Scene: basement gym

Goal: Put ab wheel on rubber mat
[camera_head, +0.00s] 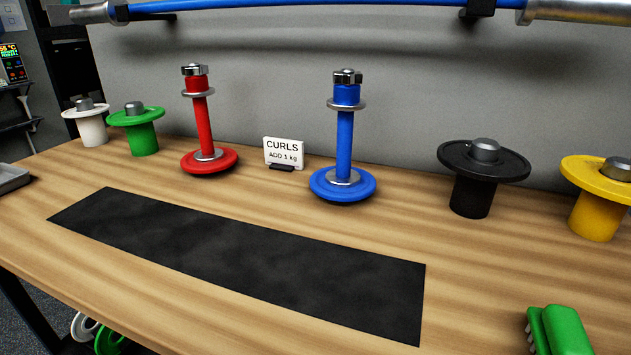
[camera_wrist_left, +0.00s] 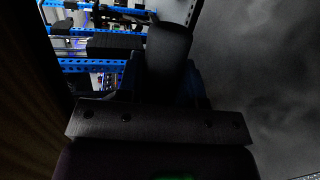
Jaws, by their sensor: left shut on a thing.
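The black rubber mat (camera_head: 250,262) lies flat and bare on the wooden bench top in the head view. Neither gripper shows in the head view, and I see no clear ab wheel there. In the dark left wrist view my left gripper (camera_wrist_left: 160,122) shows as a black bar across the lower middle. It is shut on a dark thing (camera_wrist_left: 168,48) with a rounded black end. The picture is too dark to tell whether this is the ab wheel. My right gripper is in neither view.
Behind the mat stand a red dumbbell handle (camera_head: 203,125), a small CURLS sign (camera_head: 284,152) and a blue dumbbell handle (camera_head: 344,140). Black (camera_head: 472,195) and yellow (camera_head: 597,217) plate holders stand right. A green thing (camera_head: 560,330) sits at the front right. A blue bar (camera_head: 330,8) hangs above.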

